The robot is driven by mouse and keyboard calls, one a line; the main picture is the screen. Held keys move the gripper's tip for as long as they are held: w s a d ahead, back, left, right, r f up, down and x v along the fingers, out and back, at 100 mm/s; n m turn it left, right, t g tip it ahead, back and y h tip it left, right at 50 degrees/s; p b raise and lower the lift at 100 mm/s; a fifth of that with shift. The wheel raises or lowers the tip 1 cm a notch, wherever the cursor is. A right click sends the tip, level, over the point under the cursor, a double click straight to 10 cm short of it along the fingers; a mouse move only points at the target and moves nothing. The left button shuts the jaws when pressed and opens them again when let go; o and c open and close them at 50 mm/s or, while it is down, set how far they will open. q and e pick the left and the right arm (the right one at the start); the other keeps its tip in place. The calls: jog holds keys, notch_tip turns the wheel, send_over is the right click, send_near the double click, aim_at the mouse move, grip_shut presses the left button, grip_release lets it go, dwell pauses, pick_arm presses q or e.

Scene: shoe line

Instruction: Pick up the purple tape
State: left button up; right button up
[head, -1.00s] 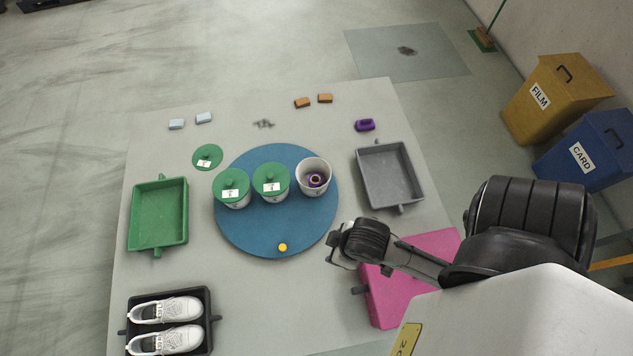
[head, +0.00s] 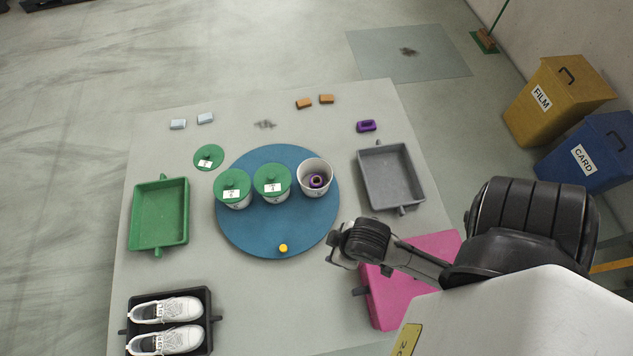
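A purple roll of tape (head: 317,181) lies inside the open white pot (head: 315,164) on the right side of the round blue mat (head: 276,232). A separate small purple block-like item (head: 366,126) lies farther back on the table, behind the grey tray. My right gripper (head: 335,246) is in front of and slightly right of the white pot, near the mat's edge, apart from the tape. Its fingers are small and partly hidden, so its opening is unclear. My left gripper is out of view.
Two pots with green lids (head: 233,190) stand on the mat left of the open pot. A loose green lid (head: 208,157) lies behind them. A grey tray (head: 405,207) is right, a green tray (head: 133,216) left, a pink box (head: 437,243) beneath my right arm. White shoes (head: 168,309) sit front left.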

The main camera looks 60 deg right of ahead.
dwell(0.4)
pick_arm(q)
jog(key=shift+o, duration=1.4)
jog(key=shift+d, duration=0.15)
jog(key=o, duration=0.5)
